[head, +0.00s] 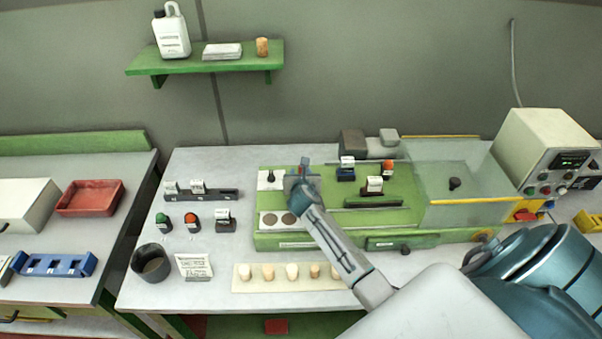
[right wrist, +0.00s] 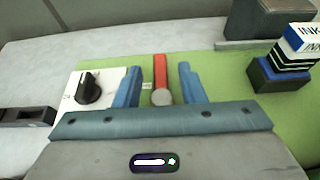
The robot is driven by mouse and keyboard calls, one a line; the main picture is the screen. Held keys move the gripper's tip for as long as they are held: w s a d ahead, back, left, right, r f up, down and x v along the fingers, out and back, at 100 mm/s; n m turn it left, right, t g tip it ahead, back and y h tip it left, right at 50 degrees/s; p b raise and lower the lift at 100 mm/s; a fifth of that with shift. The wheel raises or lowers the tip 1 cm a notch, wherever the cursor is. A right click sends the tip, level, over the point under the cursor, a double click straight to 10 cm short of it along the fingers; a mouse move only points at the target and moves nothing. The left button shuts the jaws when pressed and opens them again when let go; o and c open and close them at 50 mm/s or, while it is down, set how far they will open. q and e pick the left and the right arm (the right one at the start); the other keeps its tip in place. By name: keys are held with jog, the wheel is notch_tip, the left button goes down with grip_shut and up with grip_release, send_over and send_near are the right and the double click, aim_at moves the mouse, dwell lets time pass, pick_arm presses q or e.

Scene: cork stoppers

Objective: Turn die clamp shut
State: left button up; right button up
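A red lever (right wrist: 160,72) with a round grey end, which looks like the die clamp, lies on the green machine top. In the right wrist view it shows between the two blue fingers of my right gripper (right wrist: 158,82). The fingers are apart, with a gap on each side of the lever, so the gripper is open around or above it; I cannot tell the height. In the head view my right gripper (head: 301,170) covers the lever. A black knob (right wrist: 88,88) on a white plate sits just left of the fingers. My left gripper is out of view.
The green machine (head: 330,238) carries a dark blue ink block (right wrist: 278,75) and stamp blocks right of my gripper. A clear cover (head: 465,180) stands further right. A row of corks lies on a pale strip (head: 240,285) in front. A dark cup (head: 150,264) stands at front left.

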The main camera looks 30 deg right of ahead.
jog(key=shift+c, duration=1)
grip_shut()
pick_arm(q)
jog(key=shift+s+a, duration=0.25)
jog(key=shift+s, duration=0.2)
